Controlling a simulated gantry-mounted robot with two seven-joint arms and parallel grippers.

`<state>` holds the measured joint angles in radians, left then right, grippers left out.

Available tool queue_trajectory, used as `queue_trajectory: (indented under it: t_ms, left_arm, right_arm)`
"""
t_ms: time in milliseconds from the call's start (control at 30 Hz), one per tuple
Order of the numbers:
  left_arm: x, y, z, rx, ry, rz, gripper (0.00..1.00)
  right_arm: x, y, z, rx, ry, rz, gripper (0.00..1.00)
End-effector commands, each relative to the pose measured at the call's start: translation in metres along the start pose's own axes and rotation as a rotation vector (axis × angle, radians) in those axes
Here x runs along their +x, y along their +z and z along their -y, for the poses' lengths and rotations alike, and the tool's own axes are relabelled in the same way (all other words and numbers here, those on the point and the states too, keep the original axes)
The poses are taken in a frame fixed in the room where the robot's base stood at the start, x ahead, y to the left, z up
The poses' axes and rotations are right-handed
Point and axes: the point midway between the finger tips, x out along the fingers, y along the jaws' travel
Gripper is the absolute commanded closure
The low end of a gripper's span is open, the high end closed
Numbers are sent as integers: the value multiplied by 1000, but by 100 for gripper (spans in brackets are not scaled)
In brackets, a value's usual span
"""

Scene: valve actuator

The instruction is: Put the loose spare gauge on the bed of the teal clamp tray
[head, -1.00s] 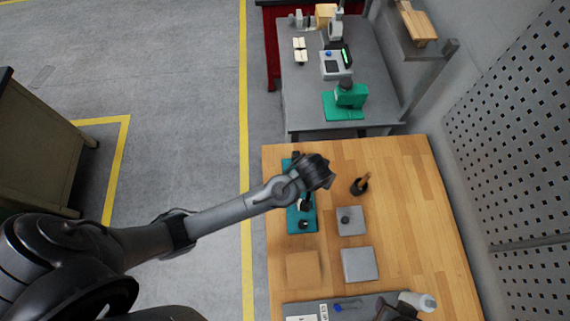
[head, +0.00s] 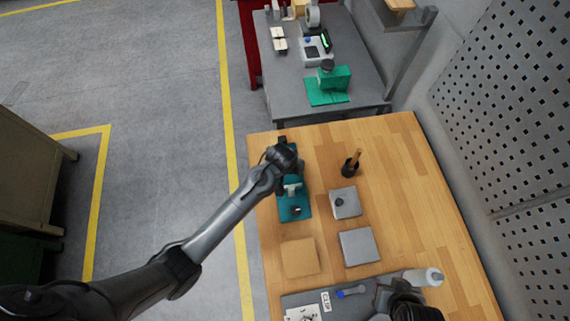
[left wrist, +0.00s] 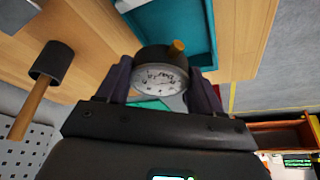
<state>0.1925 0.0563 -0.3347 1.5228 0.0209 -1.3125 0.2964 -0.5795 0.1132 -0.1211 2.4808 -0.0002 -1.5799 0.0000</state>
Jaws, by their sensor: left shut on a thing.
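The spare gauge (left wrist: 162,77), with a white dial, dark rim and brass stub, is held between the two dark fingers of my left gripper (left wrist: 160,88). In the head view the left gripper (head: 280,155) is over the far end of the teal clamp tray (head: 287,213) and hides the gauge. The tray carries a grey clamp piece (head: 292,188) and a small dark round part (head: 295,210) near its front end. In the left wrist view the tray (left wrist: 195,20) lies just beyond the gauge; contact cannot be told.
A black cup (head: 350,169) with a wooden handle stands right of the tray. The wooden table (head: 405,185) is clear on the right.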

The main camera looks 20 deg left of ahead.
Motion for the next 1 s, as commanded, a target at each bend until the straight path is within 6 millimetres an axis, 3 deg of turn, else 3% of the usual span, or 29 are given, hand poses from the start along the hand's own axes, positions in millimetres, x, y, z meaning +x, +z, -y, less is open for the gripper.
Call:
queue_trajectory:
  t_ms: [300,700,1000]
  left_arm:
    - [21,-7,25,1,2,-2,71]
    - [56,8,26,1,0,-1,71]
    - [59,9,26,1,0,-3,71]
  right_arm:
    - [-2,0,-3,-11,10,2,57]
    - [-3,0,-3,-7,8,2,57]
    - [-3,-1,-1,-1,2,2,57]
